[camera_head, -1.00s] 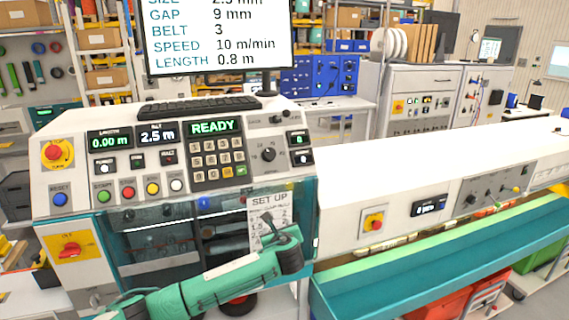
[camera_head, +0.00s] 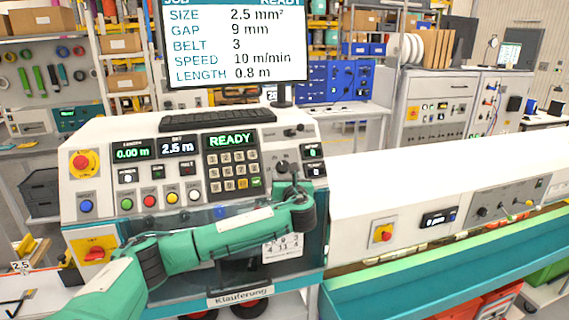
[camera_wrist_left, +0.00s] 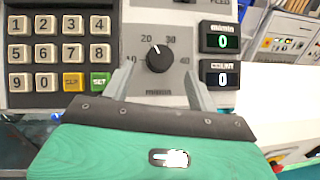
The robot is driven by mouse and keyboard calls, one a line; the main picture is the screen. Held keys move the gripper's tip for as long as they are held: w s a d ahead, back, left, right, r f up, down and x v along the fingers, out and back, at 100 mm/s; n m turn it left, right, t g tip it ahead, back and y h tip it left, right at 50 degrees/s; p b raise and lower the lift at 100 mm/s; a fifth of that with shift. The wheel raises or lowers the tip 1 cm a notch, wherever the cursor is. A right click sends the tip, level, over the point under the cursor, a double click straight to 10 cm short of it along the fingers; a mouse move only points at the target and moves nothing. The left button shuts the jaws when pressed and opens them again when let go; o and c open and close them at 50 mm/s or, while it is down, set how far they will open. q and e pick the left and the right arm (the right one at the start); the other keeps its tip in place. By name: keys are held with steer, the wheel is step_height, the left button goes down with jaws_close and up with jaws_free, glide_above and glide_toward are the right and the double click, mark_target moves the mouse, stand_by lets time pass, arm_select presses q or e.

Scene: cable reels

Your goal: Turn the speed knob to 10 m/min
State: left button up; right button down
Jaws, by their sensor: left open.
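The speed knob (camera_head: 281,167) is a round black knob on the console's right part. In the left wrist view the speed knob (camera_wrist_left: 158,60) has a white mark pointing up and slightly left, between 20 and 30 on its scale. The 10 at lower left is partly covered by a finger. My left gripper (camera_wrist_left: 158,88) is open, its two fingers at the knob's lower left and lower right. The knob appears ahead of the gap; I cannot tell whether they touch. In the head view my left gripper (camera_head: 289,188) is just below the knob. My right gripper is not in view.
The m/min display (camera_wrist_left: 221,41) reads 0, as does the display (camera_wrist_left: 221,78) below it. A keypad (camera_wrist_left: 60,50) lies left of the knob. The monitor (camera_head: 236,44) lists speed 10 m/min. A red emergency button (camera_head: 84,163) sits at the console's left.

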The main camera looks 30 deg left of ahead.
mark_target(284, 168)
arm_select(q)
steer(key=shift+p+x, duration=0.9)
steer(key=shift+x, duration=1.75)
steer(key=shift+f, duration=0.1)
steer(key=c, duration=1)
